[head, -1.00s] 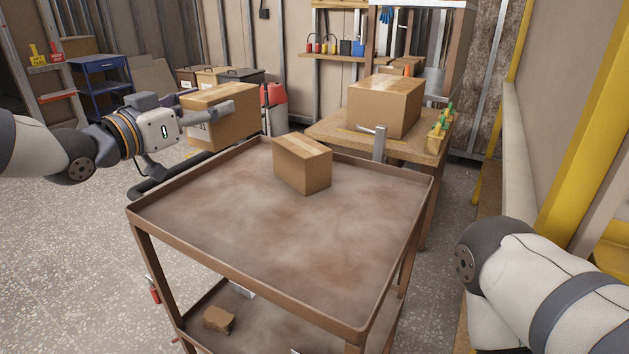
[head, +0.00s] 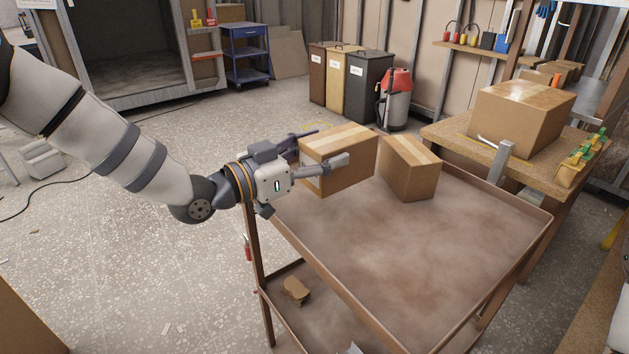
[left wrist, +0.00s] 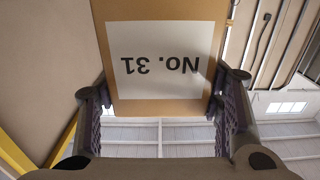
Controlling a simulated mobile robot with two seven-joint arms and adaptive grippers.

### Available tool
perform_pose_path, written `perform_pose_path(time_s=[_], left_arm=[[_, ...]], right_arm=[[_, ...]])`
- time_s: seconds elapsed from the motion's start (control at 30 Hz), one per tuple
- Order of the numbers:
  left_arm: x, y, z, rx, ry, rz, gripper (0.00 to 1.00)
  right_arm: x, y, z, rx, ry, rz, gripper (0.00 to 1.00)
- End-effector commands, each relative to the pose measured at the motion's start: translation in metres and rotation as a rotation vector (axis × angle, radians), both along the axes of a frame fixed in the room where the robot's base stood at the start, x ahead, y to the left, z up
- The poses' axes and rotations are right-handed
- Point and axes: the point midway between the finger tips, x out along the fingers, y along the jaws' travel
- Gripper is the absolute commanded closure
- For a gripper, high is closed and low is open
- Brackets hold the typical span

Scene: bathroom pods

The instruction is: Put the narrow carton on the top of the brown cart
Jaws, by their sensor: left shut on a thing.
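A brown carton (head: 345,172) with pale tape is between the fingers of my left gripper (head: 328,148), which is shut on it. In the left wrist view the carton (left wrist: 163,12) fills the upper middle, with a white "No. 31" label upside down between the fingers. In the head view it appears at the left far corner of the brown cart (head: 400,245); I cannot tell its height above the top. A second, taped carton (head: 412,178) stands on the cart top, just right of the held one. My right gripper is out of view.
The near and middle cart top is clear. A crumpled brown piece (head: 296,290) lies on its lower shelf. A wooden table (head: 455,135) with a larger carton (head: 520,115) stands behind right. Bins (head: 365,85) and a red-grey vacuum (head: 396,100) stand behind.

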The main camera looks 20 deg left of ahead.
Motion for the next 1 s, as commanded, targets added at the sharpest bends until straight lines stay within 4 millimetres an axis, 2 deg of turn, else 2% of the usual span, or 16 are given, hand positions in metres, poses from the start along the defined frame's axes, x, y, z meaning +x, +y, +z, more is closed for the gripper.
perform_pose_path(time_s=[0.17, 0.2, 0.33, 0.7, 0.73, 0.8, 1.0], left_arm=[[-0.015, 0.004, -0.021, -0.003, 0.001, 0.000, 0.85], [-0.018, 0.005, -0.030, -0.003, 0.004, -0.001, 0.85], [-0.017, 0.004, -0.054, -0.001, 0.006, -0.001, 0.85], [-0.016, 0.004, -0.057, -0.002, 0.000, -0.002, 0.85], [-0.017, 0.004, -0.058, 0.000, 0.003, -0.001, 0.36], [-0.017, 0.004, -0.057, 0.000, 0.003, -0.001, 0.20], [-0.016, 0.004, -0.057, 0.000, 0.003, -0.002, 0.20]], right_arm=[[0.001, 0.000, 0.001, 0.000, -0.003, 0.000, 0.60], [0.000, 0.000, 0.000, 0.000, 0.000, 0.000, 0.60], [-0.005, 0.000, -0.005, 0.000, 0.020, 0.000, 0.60], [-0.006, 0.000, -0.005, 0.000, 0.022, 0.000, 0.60], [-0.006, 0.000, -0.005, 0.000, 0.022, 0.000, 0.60], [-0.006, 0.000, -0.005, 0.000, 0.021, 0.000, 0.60], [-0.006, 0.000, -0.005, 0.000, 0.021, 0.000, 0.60]])
